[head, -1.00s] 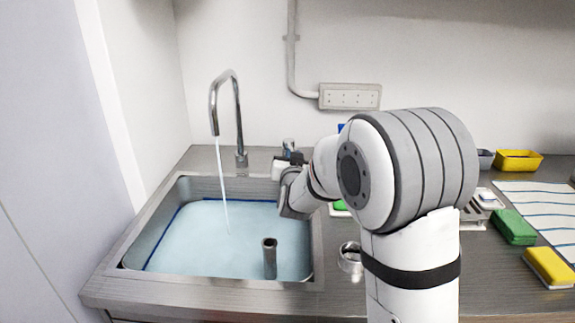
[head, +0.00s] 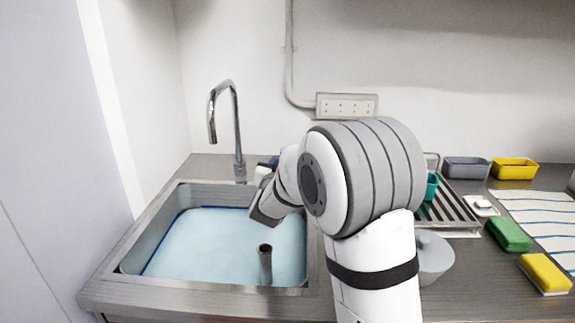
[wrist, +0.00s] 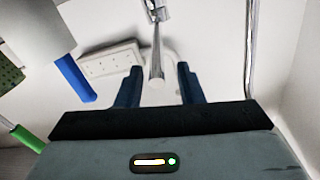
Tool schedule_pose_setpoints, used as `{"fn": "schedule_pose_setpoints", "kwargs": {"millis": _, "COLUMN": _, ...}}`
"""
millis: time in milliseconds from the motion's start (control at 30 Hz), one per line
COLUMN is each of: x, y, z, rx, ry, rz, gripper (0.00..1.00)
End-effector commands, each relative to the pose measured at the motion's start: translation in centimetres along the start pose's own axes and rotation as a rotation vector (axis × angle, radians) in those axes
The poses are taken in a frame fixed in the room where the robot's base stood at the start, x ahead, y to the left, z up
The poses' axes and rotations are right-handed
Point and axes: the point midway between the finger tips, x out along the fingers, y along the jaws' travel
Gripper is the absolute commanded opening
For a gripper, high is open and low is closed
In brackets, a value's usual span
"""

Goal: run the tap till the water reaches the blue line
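The tap (head: 226,105) arches over the left part of the sink, and no stream shows under its spout. Pale blue water (head: 215,250) fills the sink basin (head: 150,295). The blue line (head: 163,238) shows along the left and back edges of the water, which appears to lie right at it. A grey standpipe (head: 265,262) stands up out of the water. In the wrist view my gripper (wrist: 159,80) is open, its two dark fingers on either side of a slim metal bar (wrist: 156,62), probably the tap's lever, with gaps on both sides. My arm hides the fingers in the head view.
Right of my arm are a dish rack (head: 462,212) with a teal cup (head: 431,186), a grey pot (head: 436,258), green (head: 510,234) and yellow (head: 545,273) sponges, and grey (head: 466,167) and yellow (head: 514,168) tubs. A wall socket (head: 347,105) is behind.

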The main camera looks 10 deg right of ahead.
Motion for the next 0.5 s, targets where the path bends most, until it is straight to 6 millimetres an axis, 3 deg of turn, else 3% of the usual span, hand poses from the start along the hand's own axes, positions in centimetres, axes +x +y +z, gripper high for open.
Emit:
{"fn": "schedule_pose_setpoints", "kwargs": {"millis": 267, "x": -0.1, "y": 0.1, "z": 0.0, "rx": 0.0, "ry": -0.001, "rz": 0.002, "gripper": 0.36}}
{"fn": "schedule_pose_setpoints", "kwargs": {"millis": 500, "x": -3.5, "y": 0.1, "z": 0.1, "rx": 0.0, "ry": -0.002, "rz": 0.0, "gripper": 0.36}}
